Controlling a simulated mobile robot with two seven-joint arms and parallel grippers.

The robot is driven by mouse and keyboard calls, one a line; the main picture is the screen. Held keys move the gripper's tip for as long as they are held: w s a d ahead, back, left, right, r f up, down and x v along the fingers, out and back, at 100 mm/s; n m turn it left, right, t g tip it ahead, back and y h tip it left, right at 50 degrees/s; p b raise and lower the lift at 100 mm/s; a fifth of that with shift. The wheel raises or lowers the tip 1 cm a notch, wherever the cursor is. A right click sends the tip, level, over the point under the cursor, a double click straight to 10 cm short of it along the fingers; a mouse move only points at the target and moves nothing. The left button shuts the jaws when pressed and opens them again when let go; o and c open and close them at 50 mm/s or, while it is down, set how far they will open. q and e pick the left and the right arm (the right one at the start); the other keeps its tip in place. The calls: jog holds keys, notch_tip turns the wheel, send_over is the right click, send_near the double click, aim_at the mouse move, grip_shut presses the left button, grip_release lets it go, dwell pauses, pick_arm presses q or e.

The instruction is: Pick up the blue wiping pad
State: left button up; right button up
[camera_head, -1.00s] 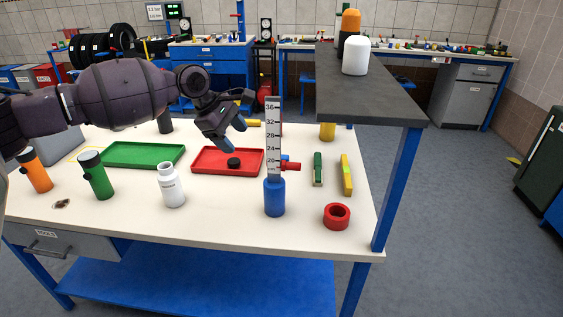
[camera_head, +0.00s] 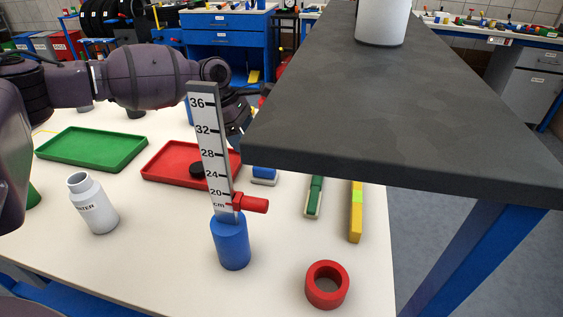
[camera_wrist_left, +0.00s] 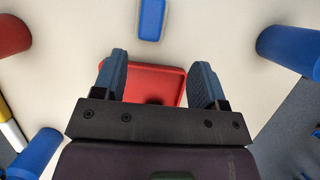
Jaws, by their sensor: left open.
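The blue wiping pad (camera_head: 264,174) lies on the white table, just right of the red tray, behind the ruler gauge and partly under the overhanging dark shelf in the head view. In the left wrist view the pad (camera_wrist_left: 151,20) is a blue rectangle with a pale edge at the top, beyond the fingertips. My left gripper (camera_wrist_left: 158,72) is open and empty, above the table, with the red tray (camera_wrist_left: 165,78) seen between its fingers. In the head view this gripper (camera_head: 238,118) is partly hidden by the upright ruler. My right gripper is not in view.
The ruler gauge (camera_head: 211,150) stands on a blue base with a red slider. The dark shelf (camera_head: 400,150) overhangs the table's right side. A green-topped block (camera_head: 314,197), a yellow bar (camera_head: 356,212), a red ring (camera_head: 327,285) and a white bottle (camera_head: 95,205) stand nearby.

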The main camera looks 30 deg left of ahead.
aim_at(264, 172)
pick_arm(q)
jog(key=x, duration=0.2)
jog(key=b+x, duration=0.1)
jog(key=x, duration=0.2)
jog(key=shift+w+a+f, duration=0.1)
jog(key=shift+w+f, duration=0.15)
jog(key=shift+f, duration=0.05)
jog(key=shift+w+d+f+b, duration=0.15)
jog(key=shift+d+f+b, duration=0.05)
jog(key=shift+f+b, duration=0.25)
jog(key=x, duration=0.1)
jog(key=b+x, duration=0.1)
jog(key=x, duration=0.2)
jog(key=shift+w+f+b, duration=0.25)
jog(key=shift+w+b, duration=0.1)
jog(key=shift+b, duration=0.05)
jog(key=shift+d+f, duration=0.1)
jog(key=shift+f, duration=0.05)
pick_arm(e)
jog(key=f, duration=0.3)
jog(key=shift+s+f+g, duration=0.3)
